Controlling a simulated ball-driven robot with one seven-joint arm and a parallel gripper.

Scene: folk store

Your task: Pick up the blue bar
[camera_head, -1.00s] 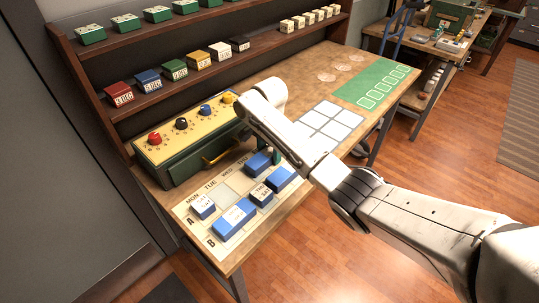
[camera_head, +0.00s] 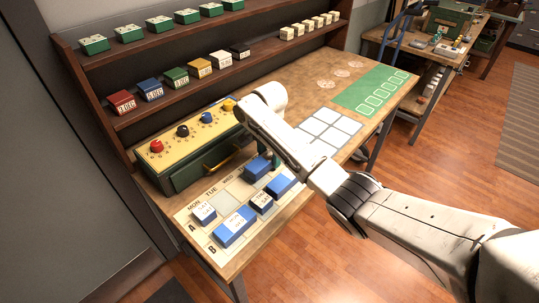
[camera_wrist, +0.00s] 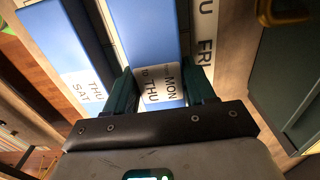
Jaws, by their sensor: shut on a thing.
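A blue bar (camera_wrist: 150,40) with a white label reading MON THU at its near end lies between my gripper's dark green fingers (camera_wrist: 163,88) in the wrist view. My gripper is shut on it, near the labelled end. In the head view my gripper is largely hidden behind my own arm; a blue bar (camera_head: 256,167) shows beside it, low over the calendar board (camera_head: 232,193). A second blue bar (camera_wrist: 55,35), labelled THU SAT, lies left of the held one in the wrist view. I cannot tell whether the held bar touches the board.
A green box with colored knobs (camera_head: 190,150) stands behind. Shelves with small blocks rise at the back.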

